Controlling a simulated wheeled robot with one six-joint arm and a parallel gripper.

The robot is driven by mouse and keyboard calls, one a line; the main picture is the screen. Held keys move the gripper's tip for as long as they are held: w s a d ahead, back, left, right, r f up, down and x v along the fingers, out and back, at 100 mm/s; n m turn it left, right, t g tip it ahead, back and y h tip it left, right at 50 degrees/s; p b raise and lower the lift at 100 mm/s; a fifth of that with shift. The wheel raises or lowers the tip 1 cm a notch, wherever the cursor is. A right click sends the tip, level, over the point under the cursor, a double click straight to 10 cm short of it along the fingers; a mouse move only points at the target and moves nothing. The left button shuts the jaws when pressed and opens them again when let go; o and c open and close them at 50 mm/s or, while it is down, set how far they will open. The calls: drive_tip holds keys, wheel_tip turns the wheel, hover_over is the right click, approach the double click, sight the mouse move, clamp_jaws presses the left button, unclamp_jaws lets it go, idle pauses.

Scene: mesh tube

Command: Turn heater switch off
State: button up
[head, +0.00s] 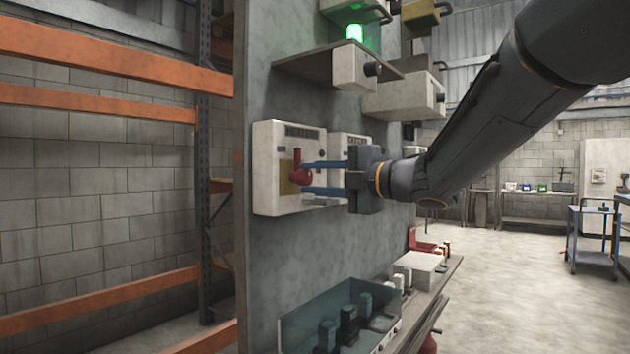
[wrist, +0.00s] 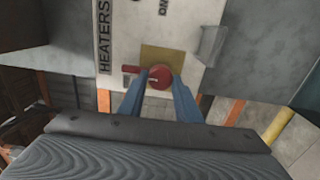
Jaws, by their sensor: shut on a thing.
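The heater switch is a red rotary knob (head: 300,174) on a gold plate (head: 287,178), set in a white box (head: 268,150) on the grey panel. A red lever of the knob points to the left in the wrist view. My gripper (head: 308,178) has its two blue fingers (wrist: 157,84) on either side of the knob, shut on it. The fingertips hide part of the knob.
A second white box (head: 350,142) stands just right of the heater box. A lower shelf holds a translucent blue bin (head: 300,325). Orange racking (head: 90,50) stands at left.

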drive_tip(key=o, duration=1.1)
drive_tip(key=shift+c, duration=0.2)
drive_tip(key=shift+s+d, duration=0.1)
drive_tip(key=v, duration=0.7)
drive_tip(key=shift+s+d+b, duration=0.2)
drive_tip(key=shift+d+b, duration=0.05)
drive_tip(key=shift+b, duration=0.05)
